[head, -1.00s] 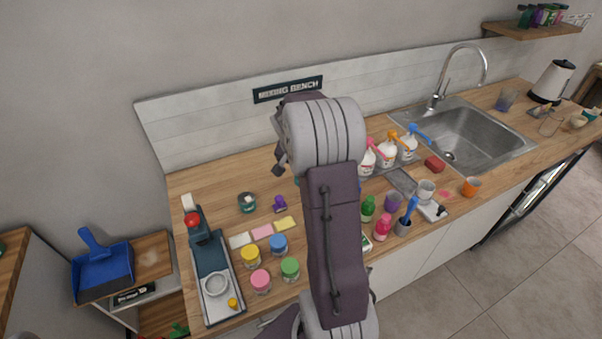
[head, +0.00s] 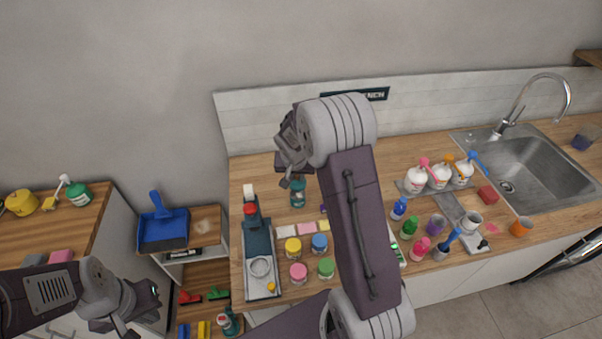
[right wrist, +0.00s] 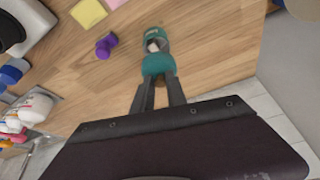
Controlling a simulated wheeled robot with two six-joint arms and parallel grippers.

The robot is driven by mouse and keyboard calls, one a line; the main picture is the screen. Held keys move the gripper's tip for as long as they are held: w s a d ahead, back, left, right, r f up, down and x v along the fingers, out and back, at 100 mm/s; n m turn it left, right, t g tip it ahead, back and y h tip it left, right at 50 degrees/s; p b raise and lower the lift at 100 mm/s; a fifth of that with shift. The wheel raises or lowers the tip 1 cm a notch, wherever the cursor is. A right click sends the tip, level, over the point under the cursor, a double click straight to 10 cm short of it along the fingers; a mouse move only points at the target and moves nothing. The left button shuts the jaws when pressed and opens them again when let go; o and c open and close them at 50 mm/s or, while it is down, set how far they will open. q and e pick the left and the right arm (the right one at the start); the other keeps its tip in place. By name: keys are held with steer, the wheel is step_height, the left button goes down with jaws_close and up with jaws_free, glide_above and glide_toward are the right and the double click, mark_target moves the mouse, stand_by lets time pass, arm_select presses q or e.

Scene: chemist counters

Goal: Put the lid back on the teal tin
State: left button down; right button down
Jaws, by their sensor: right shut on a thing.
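The teal tin (head: 298,199) stands on the wooden bench, left of my raised right arm in the head view. The right wrist view shows its open mouth (right wrist: 153,37) with something pale inside. My right gripper (right wrist: 158,82) is shut on a teal lid (right wrist: 158,65), just short of the tin in that view; I cannot tell whether they touch. In the head view, my right gripper (head: 287,181) is small and partly merges with the tin. My left gripper (head: 137,312) is at the lower left, away from the bench; its jaw opening is unclear.
Coloured jars (head: 293,246) and a scale-like device (head: 261,264) stand in front of the tin. A purple object (right wrist: 106,46) lies beside it. Pump bottles (head: 417,178) and a sink (head: 525,170) are right. Bare wood surrounds the tin's back.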

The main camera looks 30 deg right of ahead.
mark_target(297, 186)
step_height(297, 186, down, 6)
steer(key=b, duration=0.4)
steer(key=shift+r, duration=0.1)
steer(key=shift+f+b, duration=0.2)
steer(key=shift+b, duration=0.3)
steer(key=shift+r, duration=0.1)
steer(key=shift+f+b, duration=0.2)
steer(key=shift+b, duration=0.6)
stand_by(1.2)
stand_by(0.4)
steer(key=c, duration=0.8)
jaws_free()
steer(key=shift+o, duration=0.2)
steer(key=shift+r, duration=0.15)
